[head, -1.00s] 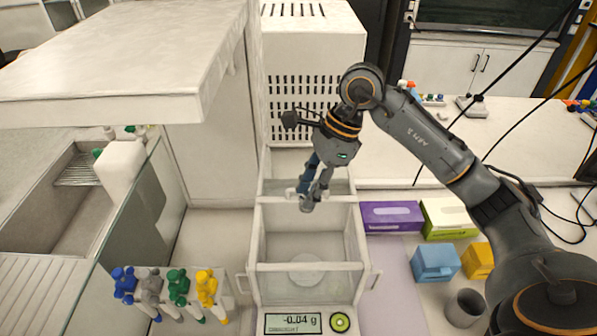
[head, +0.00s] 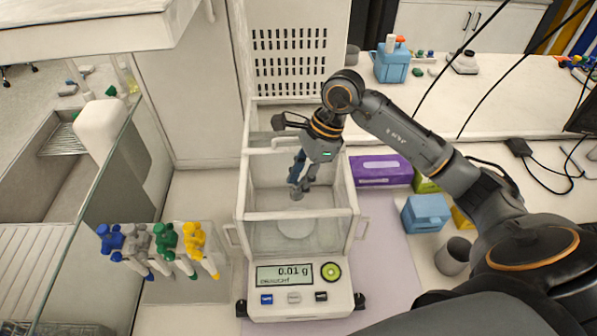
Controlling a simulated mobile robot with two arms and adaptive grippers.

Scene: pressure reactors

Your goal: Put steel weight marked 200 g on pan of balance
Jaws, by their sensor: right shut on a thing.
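The balance (head: 290,298) stands in front of me with a glass draught shield around its round pan (head: 296,229). Its display (head: 285,275) reads about 0.01 g with a line of text that looks like "DRAUGHT". My right gripper (head: 297,192) reaches down into the shield from above, over the rear part of the pan. It is shut on a small grey thing at its fingertips, which looks like the steel weight (head: 296,196); its marking is too small to read. The pan looks bare, and the held thing appears above it. My left gripper is out of view.
The shield's walls and top rim (head: 297,214) surround my right gripper closely. Coloured pipettes (head: 165,243) stand at left. A purple box (head: 381,170), a blue box (head: 426,213) and a grey cup (head: 453,256) are at right.

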